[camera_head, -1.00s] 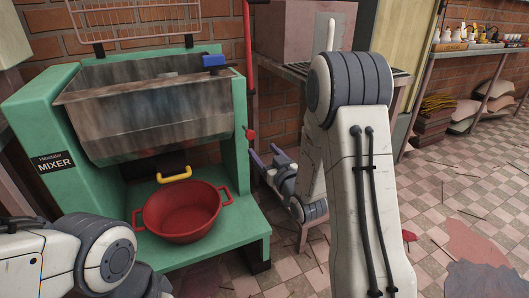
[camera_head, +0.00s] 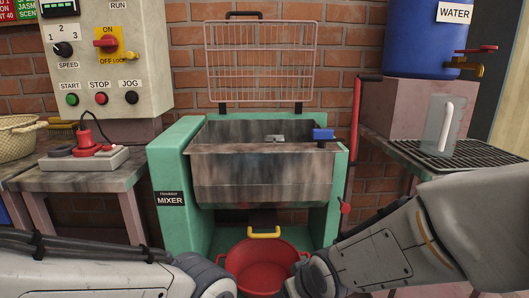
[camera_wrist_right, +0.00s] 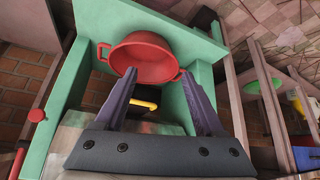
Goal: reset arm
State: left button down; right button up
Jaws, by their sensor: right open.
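My right gripper (camera_wrist_right: 160,75) is open in the right wrist view, with nothing between its two purple fingers. Beyond its fingertips are the red basin (camera_wrist_right: 143,58) and the green mixer frame (camera_wrist_right: 92,22). In the head view my right arm comes in from the lower right and my left arm from the lower left. Both arms reach toward the red basin (camera_head: 262,268), which sits low in front of the mixer (camera_head: 172,165). The grippers themselves do not show in the head view. My left gripper is out of sight.
The mixer's metal trough (camera_head: 262,172) stands above the basin, with a wire guard (camera_head: 260,60) raised behind it. A control box (camera_head: 105,75) and a side table are at the left. A clear jug (camera_head: 438,125) stands on a rack below the blue water barrel (camera_head: 425,35) at the right.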

jog(key=s+a+r+n+g+h+p, duration=0.1)
jog(key=s+r+g, duration=0.15)
jog(key=s, duration=0.75)
jog(key=s+r+n+g+p, duration=0.15)
jog(key=s+g, duration=0.25)
jog(key=s, duration=0.6)
notch_tip(320, 180, up, 37)
jog(key=p, duration=3.6)
jog(key=shift+w, duration=0.35)
